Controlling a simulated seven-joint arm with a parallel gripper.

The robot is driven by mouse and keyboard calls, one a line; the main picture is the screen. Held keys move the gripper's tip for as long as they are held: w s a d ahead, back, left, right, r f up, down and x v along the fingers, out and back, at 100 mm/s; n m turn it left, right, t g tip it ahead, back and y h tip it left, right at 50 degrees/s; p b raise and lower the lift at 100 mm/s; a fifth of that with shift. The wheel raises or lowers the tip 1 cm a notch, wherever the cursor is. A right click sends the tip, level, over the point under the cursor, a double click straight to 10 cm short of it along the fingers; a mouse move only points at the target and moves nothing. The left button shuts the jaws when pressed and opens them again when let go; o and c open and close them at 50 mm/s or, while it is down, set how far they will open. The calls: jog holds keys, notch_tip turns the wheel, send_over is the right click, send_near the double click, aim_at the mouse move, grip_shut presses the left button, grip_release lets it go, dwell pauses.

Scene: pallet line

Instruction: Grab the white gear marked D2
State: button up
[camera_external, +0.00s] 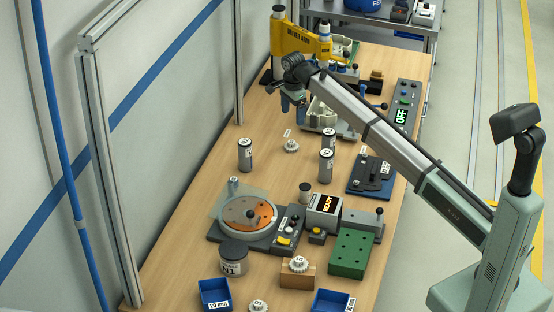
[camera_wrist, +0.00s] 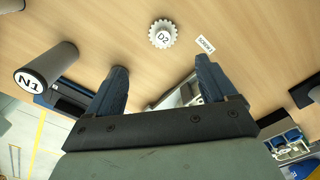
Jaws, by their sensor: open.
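The white gear marked D2 (camera_wrist: 163,35) lies flat on the wooden table, label up, near the top middle of the wrist view. In the external view a white gear (camera_external: 291,146) lies at mid-table beside a small paper tag; its marking is too small to read there. My gripper (camera_external: 293,105) is above the table, on the far side of that gear. In the wrist view my gripper (camera_wrist: 161,75) shows two dark blue fingers spread wide with nothing between them. The gear is beyond the fingertips, apart from them.
A cylinder marked N1 (camera_wrist: 45,68) stands left of the gear in the wrist view. A printed tag (camera_wrist: 205,44) lies right of it. Dark cylinders (camera_external: 245,155) stand on either side in the external view. A grey tray (camera_external: 323,122) is near my gripper. Bare table surrounds the gear.

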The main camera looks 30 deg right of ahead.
send_over(291, 141)
jog(key=f, duration=0.8)
jog(key=shift+s, duration=0.4)
jog(key=shift+w+f, duration=0.15)
jog(key=shift+f, duration=1.2)
jog(key=shift+w+f, duration=0.1)
jog(key=shift+f, duration=1.25)
jog(key=shift+c, duration=0.2)
jog(key=c, duration=1.1)
